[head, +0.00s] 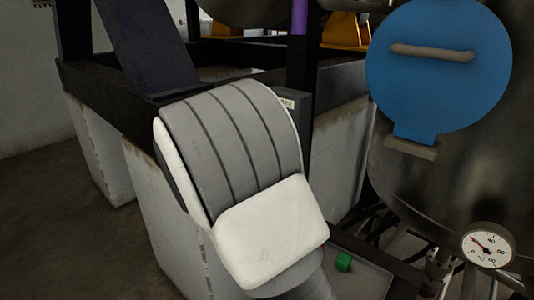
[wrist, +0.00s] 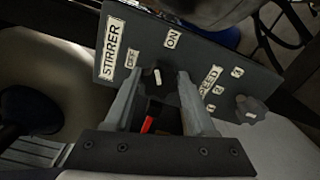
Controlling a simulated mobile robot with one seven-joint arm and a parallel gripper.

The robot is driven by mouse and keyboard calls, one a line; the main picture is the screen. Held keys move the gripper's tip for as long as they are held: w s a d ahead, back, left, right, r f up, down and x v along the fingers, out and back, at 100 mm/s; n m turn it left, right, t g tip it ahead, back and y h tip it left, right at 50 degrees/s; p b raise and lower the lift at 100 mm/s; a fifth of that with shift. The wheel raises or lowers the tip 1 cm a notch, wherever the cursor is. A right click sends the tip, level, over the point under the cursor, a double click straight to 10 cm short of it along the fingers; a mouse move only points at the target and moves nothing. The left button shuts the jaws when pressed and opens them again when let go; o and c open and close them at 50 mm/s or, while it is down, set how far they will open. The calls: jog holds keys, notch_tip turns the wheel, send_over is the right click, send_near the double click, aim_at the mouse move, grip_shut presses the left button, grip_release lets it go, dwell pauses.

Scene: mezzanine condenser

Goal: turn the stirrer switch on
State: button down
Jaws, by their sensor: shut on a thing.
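In the wrist view, a dark panel (wrist: 205,60) carries the labels STIRRER, OFF, ON and SPEED. The black stirrer switch (wrist: 156,78), with a white mark, sits below the OFF and ON labels. The mark lies between the two labels; I cannot tell its exact setting. My gripper (wrist: 157,82) is at the panel with one finger on each side of the switch, shut on it. A black and red piece (wrist: 148,124) shows between the fingers, nearer the camera; what it belongs to is unclear. In the head view my arm hides the gripper and most of the panel.
A speed knob (wrist: 250,108) stands on the panel right of my gripper. In the head view, a blue round cover (head: 438,75) with a handle and a dial gauge (head: 487,244) are at right. Dark beams rest on pale blocks at left.

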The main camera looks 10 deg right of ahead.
jog(key=m+b, duration=0.2)
jog(key=b, duration=0.1)
jog(key=m+b, duration=0.2)
jog(key=b, duration=0.1)
jog(key=m+b, duration=0.1)
jog(key=b, duration=0.2)
jog(key=shift+f+m+b, duration=0.25)
jog(key=shift+m+b, duration=0.05)
jog(key=shift+m, duration=0.1)
jog(key=shift+r, duration=0.15)
jog(key=shift+c, duration=1.2)
grip_release()
jog(key=p+v, duration=0.2)
jog(key=v, duration=1.5)
jog(key=shift+s+a, duration=0.15)
jog(key=shift+a, duration=0.05)
